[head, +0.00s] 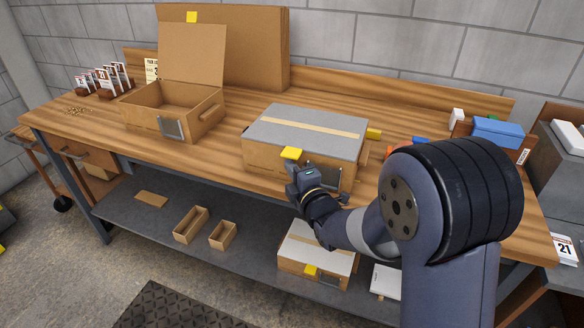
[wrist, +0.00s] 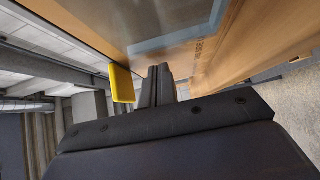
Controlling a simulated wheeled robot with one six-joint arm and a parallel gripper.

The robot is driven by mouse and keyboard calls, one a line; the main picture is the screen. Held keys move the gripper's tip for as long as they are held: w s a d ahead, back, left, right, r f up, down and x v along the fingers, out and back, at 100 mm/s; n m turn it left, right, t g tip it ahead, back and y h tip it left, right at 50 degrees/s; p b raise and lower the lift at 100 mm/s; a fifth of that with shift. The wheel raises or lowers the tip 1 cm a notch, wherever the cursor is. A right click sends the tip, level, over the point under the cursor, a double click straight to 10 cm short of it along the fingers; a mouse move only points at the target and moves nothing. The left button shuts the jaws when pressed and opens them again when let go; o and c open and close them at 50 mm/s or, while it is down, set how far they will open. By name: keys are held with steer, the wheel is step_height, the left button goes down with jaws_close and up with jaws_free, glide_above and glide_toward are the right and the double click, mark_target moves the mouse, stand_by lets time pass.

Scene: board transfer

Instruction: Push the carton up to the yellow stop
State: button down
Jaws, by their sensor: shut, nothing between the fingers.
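The carton (head: 303,133) is a cardboard box with a grey top and a pale tape strip, lying flat on the wooden bench near its front edge. A yellow tab (head: 291,153) sits at its front top edge; a yellow piece also shows in the wrist view (wrist: 122,84). A yellow block (head: 373,133), seemingly the stop, shows beside the carton's right end; whether they touch is unclear.
An open cardboard box (head: 172,105) stands left on the bench (head: 100,130), before a large upright cardboard panel (head: 255,50). Blue and white items (head: 497,130) lie at the right. The lower shelf (head: 160,225) holds small trays and another carton (head: 318,250).

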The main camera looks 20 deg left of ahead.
steer(key=shift+w+f+b, duration=0.1)
steer(key=shift+w+b, duration=0.15)
steer(key=shift+b, duration=0.15)
steer(key=w+b, duration=0.1)
steer(key=w, duration=0.1)
steer(key=w+b, duration=0.2)
steer(key=w, duration=0.1)
steer(key=w+b, duration=0.2)
steer(key=shift+w+d, duration=0.35)
steer(key=shift+w+r, duration=0.2)
